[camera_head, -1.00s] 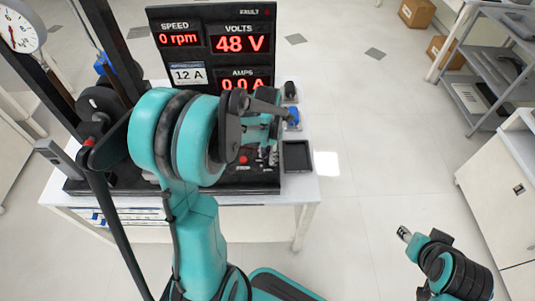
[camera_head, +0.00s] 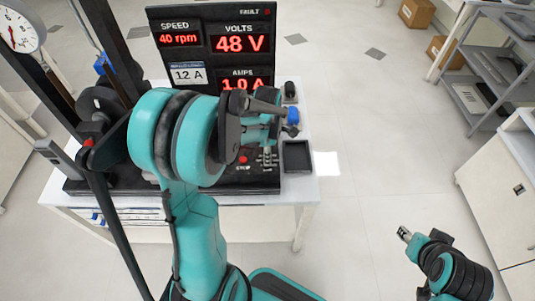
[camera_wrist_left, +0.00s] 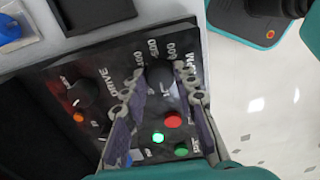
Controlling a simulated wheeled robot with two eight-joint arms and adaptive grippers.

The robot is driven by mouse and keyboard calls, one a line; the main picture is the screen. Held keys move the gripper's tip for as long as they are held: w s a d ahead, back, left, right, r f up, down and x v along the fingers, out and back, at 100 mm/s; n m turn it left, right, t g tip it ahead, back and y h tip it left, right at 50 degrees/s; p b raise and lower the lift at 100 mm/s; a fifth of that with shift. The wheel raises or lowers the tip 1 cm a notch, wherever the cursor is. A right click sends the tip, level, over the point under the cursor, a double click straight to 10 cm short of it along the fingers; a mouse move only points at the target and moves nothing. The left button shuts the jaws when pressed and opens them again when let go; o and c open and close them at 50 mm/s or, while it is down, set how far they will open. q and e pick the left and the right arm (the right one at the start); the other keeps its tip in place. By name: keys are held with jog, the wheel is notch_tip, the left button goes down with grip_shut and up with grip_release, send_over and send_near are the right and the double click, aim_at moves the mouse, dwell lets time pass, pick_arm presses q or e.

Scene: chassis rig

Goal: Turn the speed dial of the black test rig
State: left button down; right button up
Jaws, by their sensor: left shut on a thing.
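The black test rig (camera_head: 262,50) stands on a white table with red-digit displays reading 40 rpm, 48 V and 1.0 A. In the left wrist view, its black speed dial (camera_wrist_left: 160,74) stands on the sloping control panel, ringed by white scale marks. My left gripper (camera_wrist_left: 164,84) has a finger on each side of this dial and is shut on it. In the head view my left arm hides the dial and much of the panel, and my left gripper (camera_head: 264,150) shows only in part. My right gripper (camera_head: 404,234) is low at the right, away from the table; its jaw opening is unclear.
Beside the held dial are a second black knob (camera_wrist_left: 86,96), a red button (camera_wrist_left: 173,119) and a lit green lamp (camera_wrist_left: 158,137). A black tray (camera_head: 297,157), a blue object (camera_head: 293,115) and a black item (camera_head: 290,90) lie at the table's right. Open floor lies further right.

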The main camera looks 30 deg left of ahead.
pick_arm(q)
jog(key=m, duration=0.4)
jog(key=shift+m, duration=0.3)
jog(key=m, duration=0.3)
jog(key=shift+m, duration=0.4)
jog(key=m, duration=1.2)
jog(key=shift+m, duration=0.3)
jog(key=m, duration=0.5)
jog(key=shift+m, duration=0.4)
jog(key=c, duration=1.2)
grip_release()
